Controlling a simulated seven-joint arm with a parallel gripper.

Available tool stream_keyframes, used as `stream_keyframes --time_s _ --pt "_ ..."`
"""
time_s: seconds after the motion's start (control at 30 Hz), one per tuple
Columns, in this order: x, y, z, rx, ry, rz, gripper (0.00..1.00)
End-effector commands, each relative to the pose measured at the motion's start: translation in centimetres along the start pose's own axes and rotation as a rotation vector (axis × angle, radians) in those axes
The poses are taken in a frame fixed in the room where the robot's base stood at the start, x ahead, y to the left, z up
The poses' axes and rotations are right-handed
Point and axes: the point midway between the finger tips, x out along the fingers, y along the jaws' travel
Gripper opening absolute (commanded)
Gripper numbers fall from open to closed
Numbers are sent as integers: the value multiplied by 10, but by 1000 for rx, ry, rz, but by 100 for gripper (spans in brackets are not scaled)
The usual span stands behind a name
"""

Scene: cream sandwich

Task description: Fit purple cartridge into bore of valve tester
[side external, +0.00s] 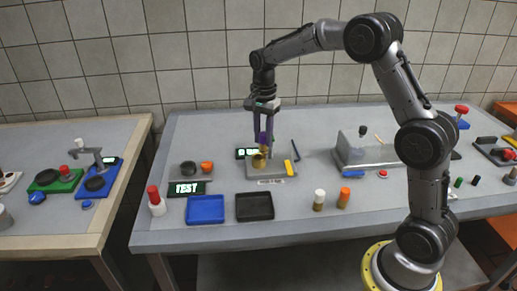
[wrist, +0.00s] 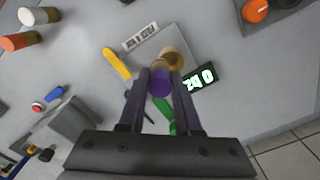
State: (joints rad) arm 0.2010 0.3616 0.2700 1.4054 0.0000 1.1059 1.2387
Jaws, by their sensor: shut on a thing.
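The purple cartridge (wrist: 160,85) is between the two fingers of my gripper (wrist: 162,72), which is shut on it. In the side view the cartridge (side external: 264,138) hangs upright under my gripper (side external: 264,129). The valve tester (side external: 281,172) is a grey block with a yellow lever (side external: 290,167) and a brass-coloured bore (side external: 260,161) on top. The bore (wrist: 173,56) shows just past the fingertips in the wrist view. The cartridge's lower end is directly above or at the bore mouth; I cannot tell whether it has entered.
A lit display (wrist: 200,78) stands behind the tester. A TEST sign (side external: 187,188) is to its left. A blue tray (side external: 206,210) and a black tray (side external: 254,207) lie in front. White (side external: 319,199) and orange (side external: 344,196) cylinders stand to the front right.

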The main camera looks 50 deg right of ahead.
Motion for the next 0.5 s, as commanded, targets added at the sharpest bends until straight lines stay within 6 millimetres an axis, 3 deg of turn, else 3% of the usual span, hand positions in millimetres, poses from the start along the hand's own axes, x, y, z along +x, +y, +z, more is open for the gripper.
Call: stream_keyframes --time_s 0.33,0.5 --pt "22 -18 -6 0 0 -1 0" --pt "46 -20 -7 -1 0 1 0"
